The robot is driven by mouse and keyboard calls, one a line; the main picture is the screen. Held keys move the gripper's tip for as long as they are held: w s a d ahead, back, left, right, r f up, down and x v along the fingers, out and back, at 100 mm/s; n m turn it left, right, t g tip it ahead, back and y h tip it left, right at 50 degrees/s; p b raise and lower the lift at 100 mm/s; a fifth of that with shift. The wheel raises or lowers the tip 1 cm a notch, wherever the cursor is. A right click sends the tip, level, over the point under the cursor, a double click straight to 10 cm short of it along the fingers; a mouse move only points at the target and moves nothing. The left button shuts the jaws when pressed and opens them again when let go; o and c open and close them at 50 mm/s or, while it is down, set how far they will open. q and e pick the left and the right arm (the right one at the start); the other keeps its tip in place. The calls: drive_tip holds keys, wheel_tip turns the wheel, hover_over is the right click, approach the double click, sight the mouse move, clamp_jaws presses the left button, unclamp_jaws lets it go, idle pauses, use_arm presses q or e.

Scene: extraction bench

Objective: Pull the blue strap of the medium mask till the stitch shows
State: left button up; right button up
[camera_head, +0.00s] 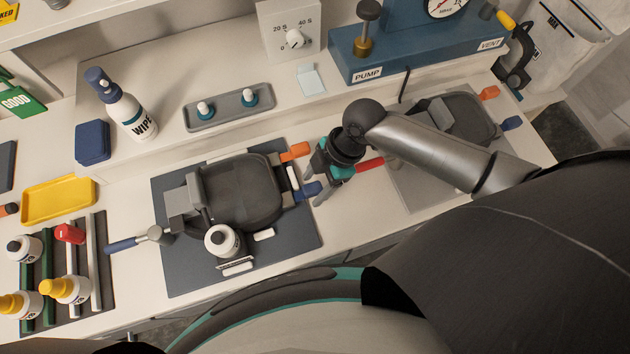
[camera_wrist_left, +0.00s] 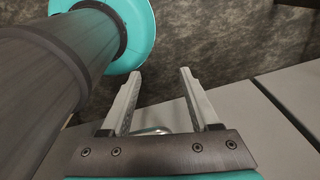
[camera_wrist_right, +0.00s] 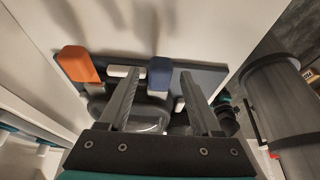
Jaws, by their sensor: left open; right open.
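A dark grey mask (camera_head: 243,190) lies on a dark mat (camera_head: 180,270); I cannot read its size. Its right side has an orange strap end (camera_head: 295,151) and a blue strap end (camera_head: 309,190), with small white tabs near them. My right gripper (camera_head: 315,184) is open at the blue strap end. In the right wrist view the blue strap end (camera_wrist_right: 159,73) shows between the open fingers (camera_wrist_right: 160,69), not gripped; the orange end (camera_wrist_right: 80,65) is left of them. No stitch can be made out. My left gripper (camera_wrist_left: 161,73) is open and empty over the floor, away from the bench.
A second mask (camera_head: 465,115) with orange and blue ends lies at the right. A red piece (camera_head: 370,164) is beside my right gripper. A wipe bottle (camera_head: 125,108) and blue pump unit (camera_head: 415,45) stand behind.

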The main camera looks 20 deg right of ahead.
clamp_jaws()
idle(0.4)
idle(0.9)
